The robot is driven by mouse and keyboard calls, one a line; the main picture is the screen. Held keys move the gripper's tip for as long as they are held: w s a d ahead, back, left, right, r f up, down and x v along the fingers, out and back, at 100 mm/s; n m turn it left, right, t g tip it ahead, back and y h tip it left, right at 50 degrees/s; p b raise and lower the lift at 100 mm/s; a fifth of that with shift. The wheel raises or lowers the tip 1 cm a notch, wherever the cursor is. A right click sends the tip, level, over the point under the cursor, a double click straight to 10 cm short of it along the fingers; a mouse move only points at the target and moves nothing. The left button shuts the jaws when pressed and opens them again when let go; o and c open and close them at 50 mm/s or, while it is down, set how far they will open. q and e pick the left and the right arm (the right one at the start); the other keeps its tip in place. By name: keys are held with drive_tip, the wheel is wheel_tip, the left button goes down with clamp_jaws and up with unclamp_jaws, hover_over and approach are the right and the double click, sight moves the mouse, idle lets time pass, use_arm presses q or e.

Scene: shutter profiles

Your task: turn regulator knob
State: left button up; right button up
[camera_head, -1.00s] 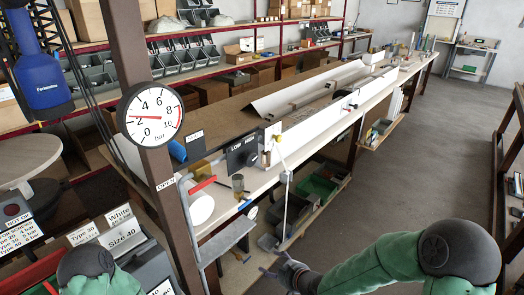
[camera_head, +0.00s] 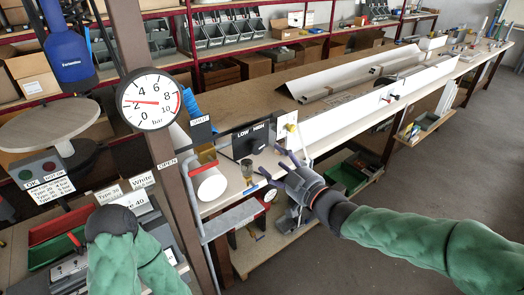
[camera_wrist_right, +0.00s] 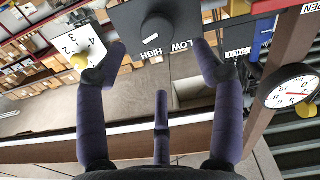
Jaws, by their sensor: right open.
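A black box (camera_head: 250,140) marked LOW and HIGH carries a round black knob, at the near end of the long bench. In the right wrist view the black knob (camera_wrist_right: 157,30) sits at the top, ahead of my fingers. A white numbered plate with a small yellow knob (camera_wrist_right: 80,62) is to its left. My right gripper (camera_head: 278,164) is open and empty, with its purple fingers spread in front of and below the box. In the wrist view the fingers lie either side of the black knob, apart from it.
A round bar gauge (camera_head: 150,100) hangs on the brown post (camera_head: 175,190) left of the box, its needle near 2. A white cylinder (camera_head: 208,183) and a grey rail (camera_head: 232,218) are close by. The aisle at right is clear.

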sight(259, 147)
drive_tip(key=x, duration=0.7)
drive_tip(key=shift+w+b, duration=0.1)
drive_tip(key=shift+b, duration=0.25)
drive_tip(key=c, duration=1.1)
